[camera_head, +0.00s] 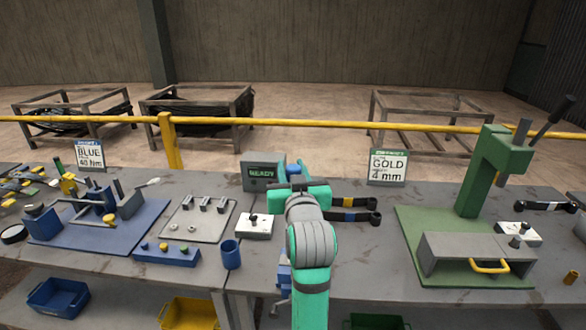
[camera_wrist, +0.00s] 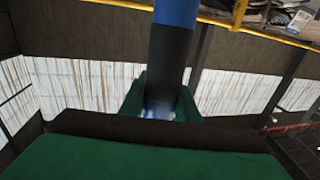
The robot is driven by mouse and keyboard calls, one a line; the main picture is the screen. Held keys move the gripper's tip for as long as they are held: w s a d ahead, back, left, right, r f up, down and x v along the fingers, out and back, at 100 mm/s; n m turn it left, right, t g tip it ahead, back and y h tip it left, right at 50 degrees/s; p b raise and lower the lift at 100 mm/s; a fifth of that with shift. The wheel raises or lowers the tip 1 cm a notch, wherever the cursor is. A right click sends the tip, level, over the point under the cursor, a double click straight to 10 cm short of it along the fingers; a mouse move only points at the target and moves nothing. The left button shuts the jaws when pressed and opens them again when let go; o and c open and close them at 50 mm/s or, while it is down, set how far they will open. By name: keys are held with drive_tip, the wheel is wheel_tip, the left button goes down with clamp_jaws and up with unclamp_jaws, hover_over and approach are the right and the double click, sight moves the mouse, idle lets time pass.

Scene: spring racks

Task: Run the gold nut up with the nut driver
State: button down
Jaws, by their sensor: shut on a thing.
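My gripper (camera_head: 303,184) is in the middle of the head view, raised over the bench. It is shut on a blue and black cylinder, which looks like the nut driver (camera_wrist: 175,45). In the wrist view the driver stands between the green fingers, its black part nearer them and its blue part beyond. Its working end cannot be made out. A small gold piece (camera_head: 109,218), possibly the gold nut, shows on the blue fixture at left. Another gold piece (camera_head: 164,246) sits between a blue and a green one on a blue block. I cannot tell which is the nut.
The blue fixture plate (camera_head: 75,238) is at left, with a grey tray (camera_head: 180,224) and blue cup (camera_head: 231,254) nearer the middle. A green press (camera_head: 482,172) stands at right.

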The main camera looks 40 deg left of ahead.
drive_tip(key=shift+s+f, duration=0.15)
drive_tip(key=shift+f, duration=2.55)
drive_tip(key=c, duration=2)
unclamp_jaws()
clamp_jaws()
